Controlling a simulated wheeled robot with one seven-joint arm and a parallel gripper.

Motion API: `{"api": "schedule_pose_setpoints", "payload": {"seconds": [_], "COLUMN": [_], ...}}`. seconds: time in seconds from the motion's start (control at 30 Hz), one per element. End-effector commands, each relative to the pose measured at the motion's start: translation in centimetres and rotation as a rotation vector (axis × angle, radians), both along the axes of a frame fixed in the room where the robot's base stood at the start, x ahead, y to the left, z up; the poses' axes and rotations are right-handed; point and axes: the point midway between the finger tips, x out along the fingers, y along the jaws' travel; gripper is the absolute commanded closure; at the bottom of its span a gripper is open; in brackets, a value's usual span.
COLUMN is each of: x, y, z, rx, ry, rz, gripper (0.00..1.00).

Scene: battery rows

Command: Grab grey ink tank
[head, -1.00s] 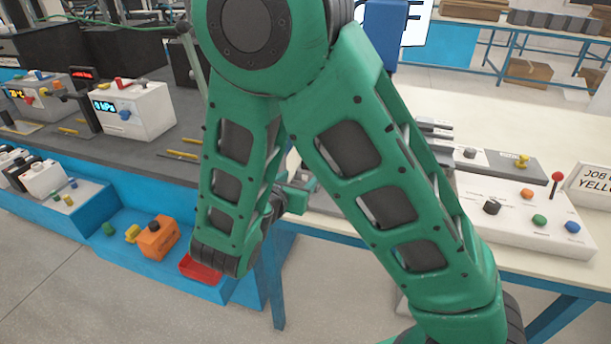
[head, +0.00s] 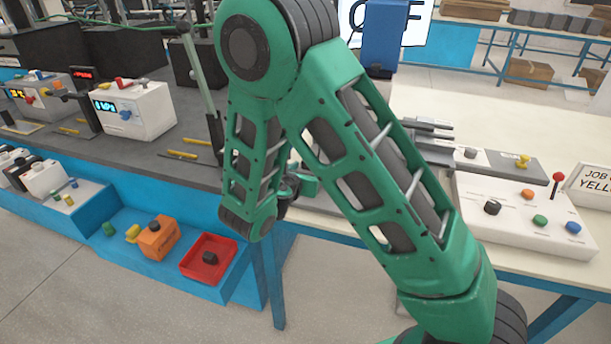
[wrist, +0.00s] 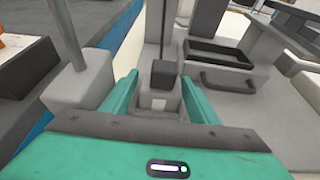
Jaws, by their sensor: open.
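The wrist view shows a light grey block with a dark square cap (wrist: 163,74), which looks like the grey ink tank (wrist: 173,108). It stands upright between the two green fingers of my gripper (wrist: 162,98). The gripper is open, with one finger to each side of the tank. I cannot tell whether either finger touches it. The gripper hides the tank's lower part. In the head view a green part of my gripper (head: 306,185) shows behind my arm at the bench edge, and the tank cannot be made out there.
A grey post on a block (wrist: 80,85) stands close left of the gripper. In the head view, an orange tank (head: 158,240) and red tray (head: 222,250) sit on a blue shelf. A control panel (head: 520,220) is at right.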

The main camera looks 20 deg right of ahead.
Motion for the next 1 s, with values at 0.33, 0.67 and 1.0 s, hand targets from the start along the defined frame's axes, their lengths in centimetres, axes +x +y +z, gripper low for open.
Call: {"api": "schedule_pose_setpoints", "payload": {"seconds": [0.33, 0.67, 1.0], "x": [0.3, 0.3, 0.3], "y": [-0.3, -0.2, -0.2], "z": [-0.2, -0.1, 1.5], "rx": [0.000, 0.000, 0.002], "ry": [0.000, 0.000, -0.002], "rz": [0.000, 0.000, -0.001], "gripper": [0.57, 0.82, 0.82]}}
